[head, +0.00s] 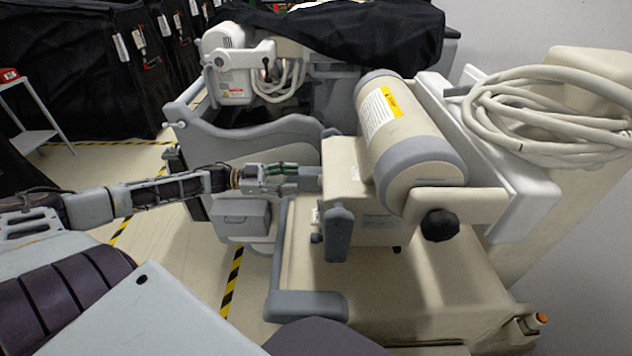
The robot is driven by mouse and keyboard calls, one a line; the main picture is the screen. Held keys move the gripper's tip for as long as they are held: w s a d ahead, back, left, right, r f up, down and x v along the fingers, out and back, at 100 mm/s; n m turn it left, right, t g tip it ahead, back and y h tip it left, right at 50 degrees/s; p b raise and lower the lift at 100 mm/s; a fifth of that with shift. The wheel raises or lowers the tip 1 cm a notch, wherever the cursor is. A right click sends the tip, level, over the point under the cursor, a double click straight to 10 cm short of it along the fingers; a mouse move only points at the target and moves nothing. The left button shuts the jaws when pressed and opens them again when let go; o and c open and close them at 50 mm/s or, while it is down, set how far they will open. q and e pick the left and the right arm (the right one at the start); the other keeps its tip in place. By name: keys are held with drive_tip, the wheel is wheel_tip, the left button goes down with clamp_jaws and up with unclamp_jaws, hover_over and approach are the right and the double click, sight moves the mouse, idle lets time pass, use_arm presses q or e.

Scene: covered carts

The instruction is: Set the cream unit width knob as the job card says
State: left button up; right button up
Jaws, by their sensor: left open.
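The cream unit (345,165) stands in the middle right, with a cream and grey cylinder (405,130) on top. A black knob (440,225) sits on the front of its arm. I cannot tell which knob sets the width. My left gripper (312,178) reaches in from the left, its tips at the left side of the cream box. It is open; whether it touches the box or is around a knob there is hidden. I see no readable job card. My right gripper is not in view.
A grey-white cart (250,140) under a black cover (350,35) stands behind my left arm. A coiled cream cable (545,115) hangs at the right. Covered black racks (80,70) line the back left. Striped tape (232,280) marks the open floor.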

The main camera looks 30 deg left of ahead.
use_arm(q)
drive_tip(key=b+x, duration=0.2)
drive_tip(key=x, duration=0.5)
drive_tip(key=shift+d, duration=0.35)
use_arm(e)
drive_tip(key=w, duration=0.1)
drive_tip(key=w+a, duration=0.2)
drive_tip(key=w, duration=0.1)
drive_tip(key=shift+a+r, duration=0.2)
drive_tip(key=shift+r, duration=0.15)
use_arm(q)
drive_tip(key=shift+w, duration=0.2)
drive_tip(key=c, duration=0.9)
drive_tip(key=shift+c, duration=0.6)
